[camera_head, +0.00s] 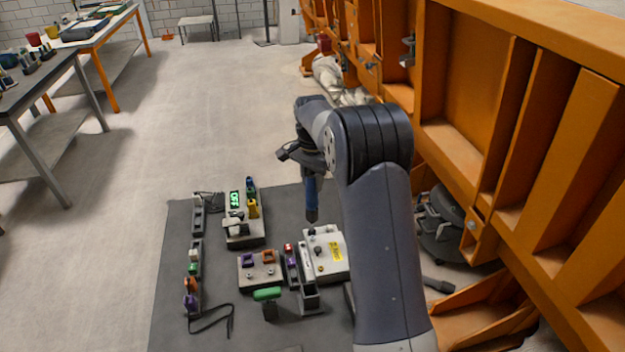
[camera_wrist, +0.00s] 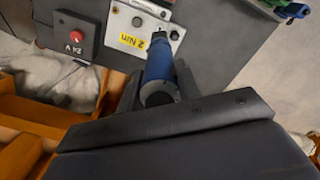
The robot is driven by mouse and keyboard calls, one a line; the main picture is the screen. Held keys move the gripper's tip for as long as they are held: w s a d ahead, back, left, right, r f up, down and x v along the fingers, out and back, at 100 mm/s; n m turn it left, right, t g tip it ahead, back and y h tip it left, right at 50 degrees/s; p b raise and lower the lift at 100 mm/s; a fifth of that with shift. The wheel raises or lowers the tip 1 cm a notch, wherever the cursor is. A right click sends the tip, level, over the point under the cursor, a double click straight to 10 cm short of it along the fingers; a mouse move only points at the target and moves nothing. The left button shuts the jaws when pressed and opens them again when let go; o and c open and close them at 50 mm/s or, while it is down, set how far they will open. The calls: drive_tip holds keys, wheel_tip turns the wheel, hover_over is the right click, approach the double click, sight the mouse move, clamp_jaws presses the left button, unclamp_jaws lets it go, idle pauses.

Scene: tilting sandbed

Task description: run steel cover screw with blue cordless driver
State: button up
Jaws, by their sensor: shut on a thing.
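My gripper (camera_head: 309,168) is shut on the blue cordless driver (camera_head: 311,194), which hangs roughly upright with its dark tip down. In the wrist view the blue driver (camera_wrist: 160,64) sits between the two dark fingers and points at a pale box (camera_wrist: 118,24) with a yellow "2 Nm" label. In the head view the driver's tip is just above the far left part of this box (camera_head: 338,266); I cannot tell whether they touch. Small dark round spots show on the box top. I cannot tell which is the steel cover screw; the driver may hide it.
A dark mat (camera_head: 182,330) holds racks of small coloured parts, a green-handled tool (camera_head: 267,294) and a block with purple and orange pieces (camera_head: 260,268). A tall orange steel frame (camera_head: 500,110) stands close on the right. Open floor (camera_head: 200,130) lies left and behind.

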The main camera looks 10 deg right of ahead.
sight(312, 199)
drive_tip(key=shift+r, duration=0.15)
drive_tip(key=shift+f+b, duration=1.4)
drive_tip(key=shift+f, duration=1.5)
drive_tip(key=shift+s+f, duration=0.1)
drive_tip(key=shift+f, duration=0.7)
